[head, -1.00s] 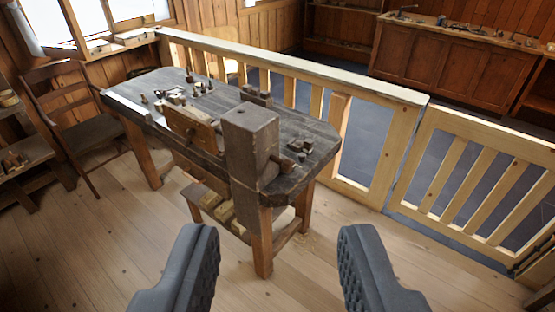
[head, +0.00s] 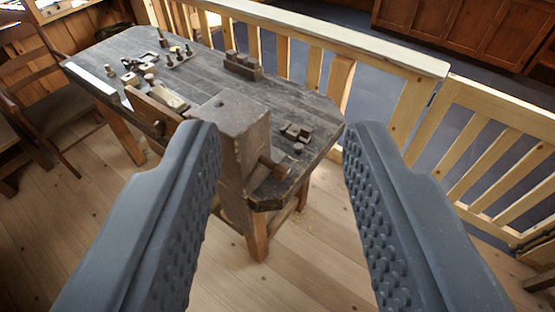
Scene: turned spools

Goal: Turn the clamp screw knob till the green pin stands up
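My gripper (head: 284,128) is open and empty. Its two dark grey, studded fingers stand wide apart in front of the dark wooden workbench (head: 205,70). A thick square wooden post (head: 232,115) at the bench's near end shows between the fingers, partly hidden by the left one. A short wooden peg (head: 268,164) sticks out to the right of the post. A small wooden fitting (head: 296,131) with a round piece beside it lies near the right bench corner. I cannot tell which part is the clamp screw knob. A small greenish upright piece (head: 188,48) stands among the far tools, too small to identify.
A pale wooden railing (head: 340,45) runs behind the bench and continues at right as a gate (head: 500,165). A wooden chair (head: 40,95) stands at the left. A block with several pieces (head: 243,66) sits at the bench's back edge. Plank floor in front is clear.

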